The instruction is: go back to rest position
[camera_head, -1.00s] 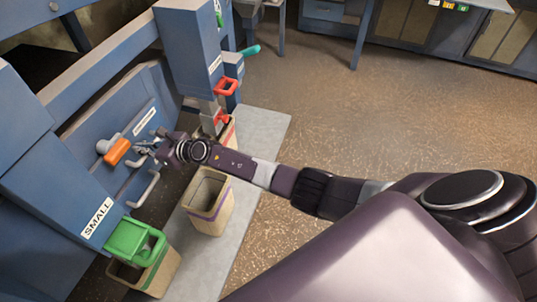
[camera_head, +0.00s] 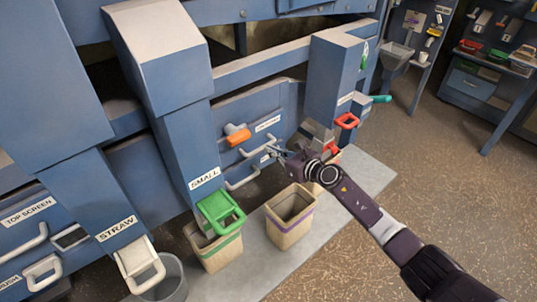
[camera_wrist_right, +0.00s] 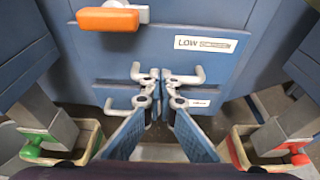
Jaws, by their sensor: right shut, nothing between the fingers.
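My right gripper (camera_head: 281,154) is shut and empty in front of the blue machine's lower panel. In the wrist view its fingers (camera_wrist_right: 160,85) come together in the middle, in front of a silver pull handle (camera_wrist_right: 195,76). I cannot tell whether they touch it. The handle (camera_head: 255,159) also shows beside the gripper in the head view. An orange-handled valve (camera_head: 238,137) sits up and left of the gripper, and shows at the top of the wrist view (camera_wrist_right: 108,18). My left gripper is not in view.
An empty bin with a purple band (camera_head: 290,222) stands below my right arm. A green-banded bin (camera_head: 217,256) stands under the green SMALL chute gate (camera_head: 219,209). A red handle (camera_head: 347,121) is behind the gripper. Open brown floor (camera_head: 430,185) lies to the right.

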